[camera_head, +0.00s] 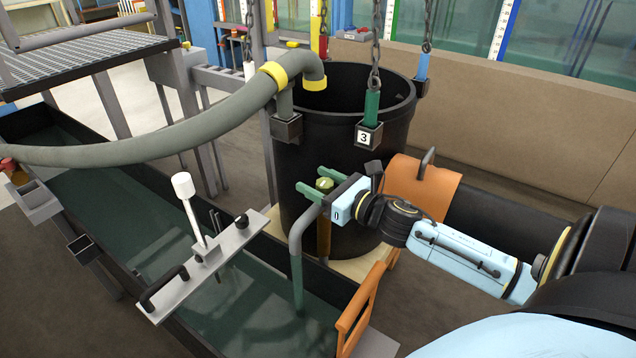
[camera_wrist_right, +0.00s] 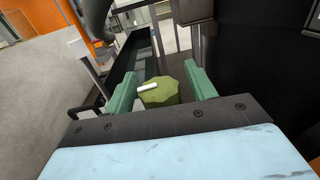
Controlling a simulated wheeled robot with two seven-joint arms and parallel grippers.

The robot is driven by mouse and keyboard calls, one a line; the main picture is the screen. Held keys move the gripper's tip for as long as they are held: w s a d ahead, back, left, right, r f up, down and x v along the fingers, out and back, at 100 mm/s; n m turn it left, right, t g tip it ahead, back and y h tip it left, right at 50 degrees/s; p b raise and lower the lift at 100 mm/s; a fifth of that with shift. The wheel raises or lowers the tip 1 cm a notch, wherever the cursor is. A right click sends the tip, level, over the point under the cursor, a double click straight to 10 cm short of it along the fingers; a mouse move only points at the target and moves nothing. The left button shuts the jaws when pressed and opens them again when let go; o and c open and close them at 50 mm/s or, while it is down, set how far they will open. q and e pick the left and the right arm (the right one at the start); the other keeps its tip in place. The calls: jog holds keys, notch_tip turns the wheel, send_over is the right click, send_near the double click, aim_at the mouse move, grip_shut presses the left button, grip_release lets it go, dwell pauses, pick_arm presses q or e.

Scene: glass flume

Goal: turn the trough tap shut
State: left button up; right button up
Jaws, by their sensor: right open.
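The trough tap shows as an olive-green faceted knob (camera_head: 324,184) by the side of the black barrel, above a grey pipe (camera_head: 296,245) that bends down into the trough (camera_head: 130,215). In the right wrist view the knob (camera_wrist_right: 160,93) carries a short white bar on its top. My right gripper (camera_head: 310,178) is open, with its green fingers on either side of the knob. In the wrist view the gripper (camera_wrist_right: 160,80) shows gaps between fingers and knob. My left gripper is not in view.
The large black barrel (camera_head: 335,115) stands just behind my right gripper, with chains and a number 3 tag (camera_head: 365,136) at its rim. A thick grey hose (camera_head: 150,140) runs into it. A plate with a white lever (camera_head: 190,205) spans the trough. An orange frame (camera_head: 360,310) stands in front.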

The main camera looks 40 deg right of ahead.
jog(key=shift+w, duration=0.1)
jog(key=shift+c, duration=0.3)
jog(key=c, duration=0.9)
